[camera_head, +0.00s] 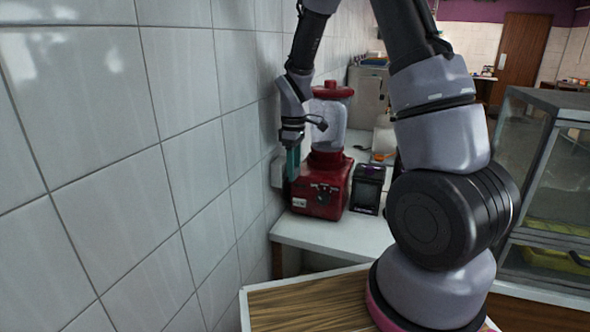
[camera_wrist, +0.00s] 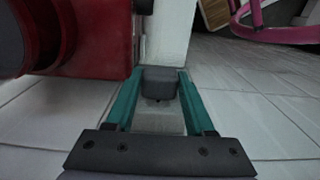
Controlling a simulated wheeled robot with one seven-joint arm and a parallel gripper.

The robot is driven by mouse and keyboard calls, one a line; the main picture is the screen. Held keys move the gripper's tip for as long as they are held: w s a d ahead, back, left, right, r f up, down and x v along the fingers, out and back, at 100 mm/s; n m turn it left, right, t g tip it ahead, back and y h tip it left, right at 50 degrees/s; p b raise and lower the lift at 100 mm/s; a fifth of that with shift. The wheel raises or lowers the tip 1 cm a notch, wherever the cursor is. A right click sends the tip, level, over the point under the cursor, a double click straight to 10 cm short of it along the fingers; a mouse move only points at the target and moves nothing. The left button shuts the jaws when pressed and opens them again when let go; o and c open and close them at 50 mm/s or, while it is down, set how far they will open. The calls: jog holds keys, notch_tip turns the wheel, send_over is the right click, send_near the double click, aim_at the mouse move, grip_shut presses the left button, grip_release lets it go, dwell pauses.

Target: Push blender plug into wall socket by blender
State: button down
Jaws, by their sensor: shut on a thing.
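The red blender (camera_head: 322,187) stands on the white counter by the tiled wall, with a clear jar and red lid. In the wrist view its red base (camera_wrist: 85,45) fills the upper left. My gripper (camera_head: 293,170) points down beside the blender, close to the wall. Its teal fingers are shut on a dark grey block, the plug (camera_wrist: 160,82), at the fingertips. A pale box, the wall socket (camera_head: 278,171), sits on the wall just left of the fingers in the head view. The plug's prongs are hidden, so I cannot tell whether they are in the socket.
A small black box (camera_head: 368,188) stands on the counter (camera_head: 345,238) right of the blender. The tiled wall (camera_head: 185,165) is close on the left. A glass display case (camera_head: 545,185) stands at the right. A wooden-topped surface (camera_head: 305,305) is in front.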

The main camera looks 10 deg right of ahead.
jog(key=shift+c, duration=0.9)
grip_release()
jog(key=s+d+r+m+t+y, duration=0.1)
jog(key=s+d+r+m, duration=0.2)
jog(key=r, duration=0.8)
jog(key=s+d+r+m+t, duration=0.1)
jog(key=s+r+m+t, duration=0.3)
jog(key=r, duration=0.7)
jog(key=s+d+r+m+t, duration=0.1)
jog(key=s+r+m, duration=0.2)
jog(key=s, duration=0.4)
jog(key=s+d+r+m+t+y, duration=0.1)
jog(key=s+r+m, duration=0.2)
jog(key=s+m, duration=0.2)
jog(key=shift+s+d, duration=0.35)
jog(key=shift+s, duration=0.55)
